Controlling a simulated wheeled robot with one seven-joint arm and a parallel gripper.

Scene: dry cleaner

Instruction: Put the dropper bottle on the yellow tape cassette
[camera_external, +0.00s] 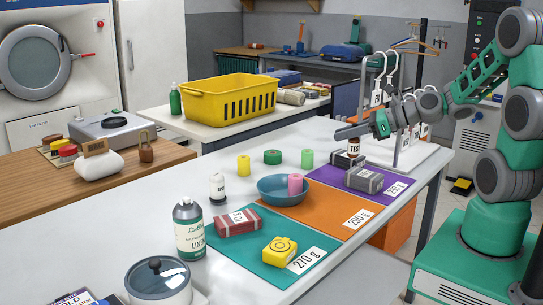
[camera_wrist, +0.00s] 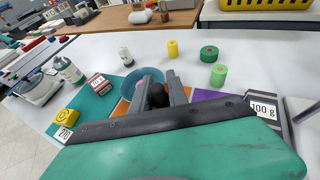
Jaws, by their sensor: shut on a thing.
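The dropper bottle (camera_external: 353,148), small and dark brown with a white label, is upright under my gripper (camera_external: 350,134) in the external view. My gripper is shut on its dark top (camera_wrist: 158,95), which shows between the fingers in the wrist view. I cannot tell whether its base touches the surface below. The yellow tape cassette (camera_external: 279,251) lies on the teal mat at the front, beside a 270 g card, with its top bare. It shows at the left in the wrist view (camera_wrist: 67,117), well apart from my gripper.
A grey weight (camera_external: 364,180) is close to my gripper. Tape rolls stand behind the bowl.

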